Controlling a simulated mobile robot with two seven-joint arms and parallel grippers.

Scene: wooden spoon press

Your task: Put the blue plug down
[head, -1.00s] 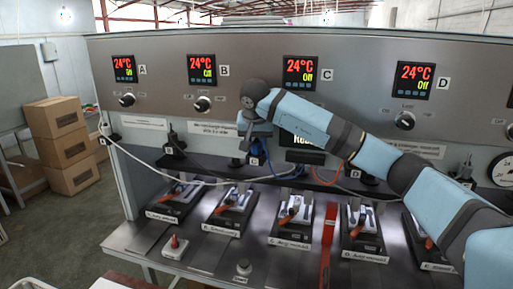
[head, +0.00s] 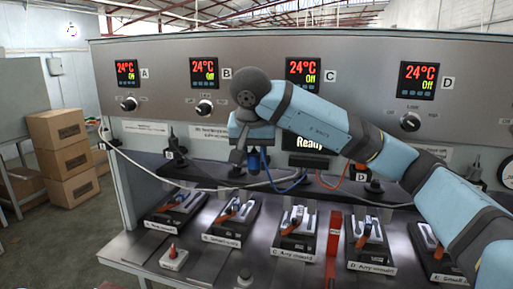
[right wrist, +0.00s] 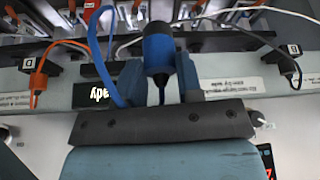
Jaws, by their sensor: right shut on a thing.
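The blue plug (head: 255,163) is held upright by my right gripper (head: 248,156), above the dark rail on the front of the press. In the right wrist view the plug (right wrist: 159,50) sits between the two fingers (right wrist: 158,80), which are shut on it. Its blue cable (right wrist: 94,50) loops away beside the gripper. In the head view my right forearm comes in from the right, and the gripper partly hides the plug. My left gripper is not in view.
The dark rail (head: 215,175) carries a black plug (head: 174,147) and an orange plug (head: 360,170) with loose cables. Below are several spoon presses (head: 296,232) with orange handles. Temperature displays (head: 205,72) line the panel behind. Stacked boxes (head: 65,155) stand at left.

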